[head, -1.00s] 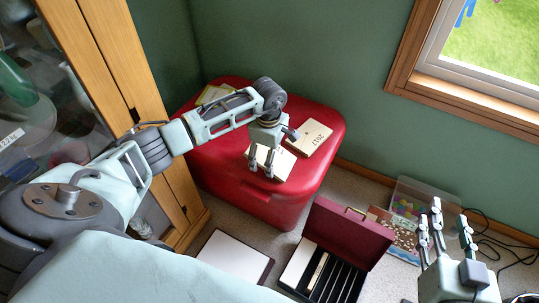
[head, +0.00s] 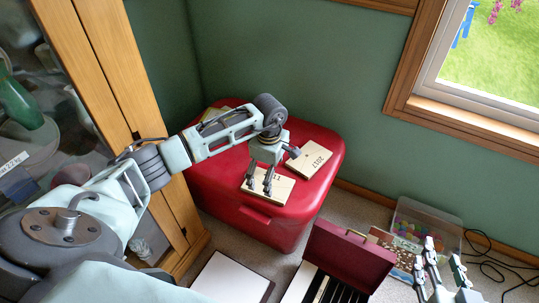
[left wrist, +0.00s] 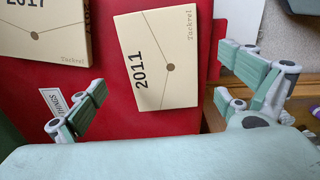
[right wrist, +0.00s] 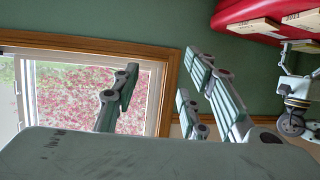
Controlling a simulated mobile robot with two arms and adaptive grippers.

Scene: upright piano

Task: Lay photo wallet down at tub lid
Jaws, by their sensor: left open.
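The red tub lid (head: 215,185) is in the head view. A cream photo wallet marked 2011 (left wrist: 157,62) lies flat on it; it also shows in the head view (head: 283,190). A similar wallet marked 2017 (head: 310,160) lies beside it, also in the left wrist view (left wrist: 42,28). My left gripper (head: 260,184) is open just above the 2011 wallet, its fingers apart on either side of it in the left wrist view (left wrist: 168,92). My right gripper (head: 440,268) is open and empty at the lower right; its spread fingers show in the right wrist view (right wrist: 165,95).
A wooden glass-front cabinet (head: 100,80) stands left.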

